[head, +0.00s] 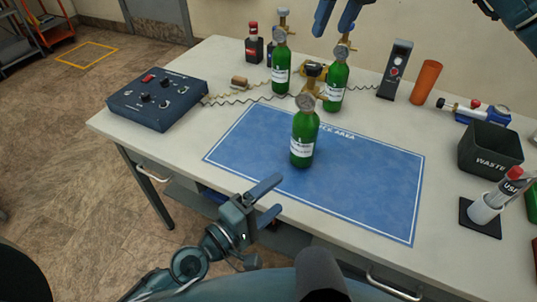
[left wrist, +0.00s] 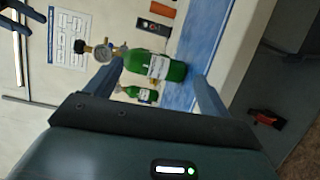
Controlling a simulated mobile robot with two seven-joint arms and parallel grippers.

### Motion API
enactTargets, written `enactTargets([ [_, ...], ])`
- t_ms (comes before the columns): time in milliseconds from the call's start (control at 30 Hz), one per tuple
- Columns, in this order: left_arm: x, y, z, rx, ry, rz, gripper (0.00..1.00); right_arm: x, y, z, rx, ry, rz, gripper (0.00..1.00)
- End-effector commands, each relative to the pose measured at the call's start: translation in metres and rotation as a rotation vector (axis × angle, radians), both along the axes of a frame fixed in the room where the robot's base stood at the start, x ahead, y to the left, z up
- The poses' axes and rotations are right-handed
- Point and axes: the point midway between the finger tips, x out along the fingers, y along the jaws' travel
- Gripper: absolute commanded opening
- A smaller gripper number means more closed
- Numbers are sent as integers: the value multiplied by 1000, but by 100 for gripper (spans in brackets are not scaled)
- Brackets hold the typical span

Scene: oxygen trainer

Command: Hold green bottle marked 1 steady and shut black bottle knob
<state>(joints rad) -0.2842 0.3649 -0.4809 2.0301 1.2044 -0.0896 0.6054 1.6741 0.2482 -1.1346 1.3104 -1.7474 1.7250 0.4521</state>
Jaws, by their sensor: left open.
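A green bottle (head: 303,142) stands upright on the blue mat. Its label is too small to read. It has a round gauge and a brass fitting with a black knob (head: 314,69) on top. In the left wrist view the green bottle (left wrist: 160,68) shows between my fingers but apart from them, with the black knob (left wrist: 79,46) to the left. My left gripper (head: 280,196) is open and empty, in front of the table edge, below the bottle. My right gripper (head: 331,30) has its fingers apart and empty, above the back of the table.
Two more green bottles (head: 281,75) (head: 336,88) stand behind the mat. A blue control box (head: 157,101) is at the left, a black waste bin (head: 490,152) at the right. An orange cylinder (head: 426,82) stands at the back. The mat (head: 375,195) is otherwise clear.

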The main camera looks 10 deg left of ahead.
Motion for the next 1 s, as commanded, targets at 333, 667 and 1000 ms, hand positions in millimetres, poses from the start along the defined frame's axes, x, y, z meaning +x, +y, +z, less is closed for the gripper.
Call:
enactTargets([
  [333, 49, 6, 33, -738, 444, 6, 82, 0, 0, 0, 0, 0, 0, 36],
  [667, 80, 16, 34, -1171, 801, 58, 82, 0, 0, 0, 0, 0, 0, 36],
  [1000, 103, 5, 34, -1242, 862, 72, 82, 0, 0, 0, 0, 0, 0, 36],
])
